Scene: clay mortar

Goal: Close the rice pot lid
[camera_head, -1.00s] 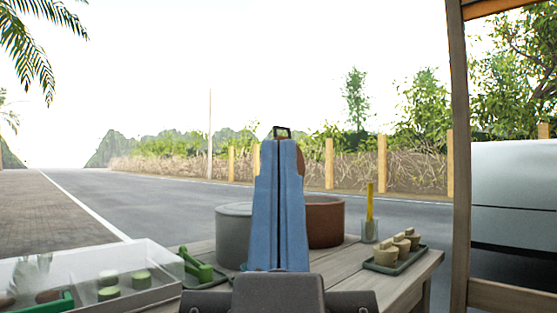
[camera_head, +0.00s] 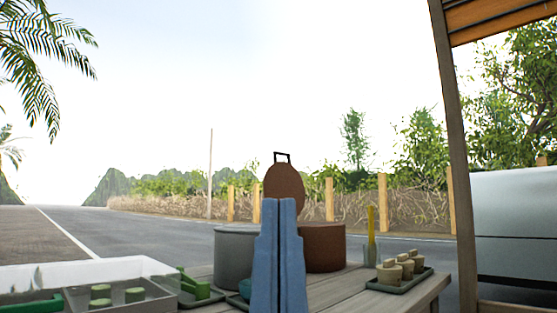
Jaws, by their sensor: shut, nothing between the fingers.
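The rice pot (camera_head: 325,248) is a reddish-brown round pot on the wooden table. Its brown round lid (camera_head: 285,183) stands tilted up, nearly upright, with a dark handle (camera_head: 282,157) on top. The lid's lower edge and the left part of the pot are hidden behind my gripper. My gripper (camera_head: 279,202) shows as two blue fingers pressed together, pointing up, with nothing between them. In the picture its tip overlaps the bottom of the lid. I cannot tell whether they touch.
A grey pot (camera_head: 235,256) stands left of the rice pot. On the right are a glass with a yellow stick (camera_head: 370,232) and a tray (camera_head: 399,280) with several small cups. A clear case (camera_head: 150,270) and green items (camera_head: 195,287) are on the left. A wooden post (camera_head: 455,140) rises at right.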

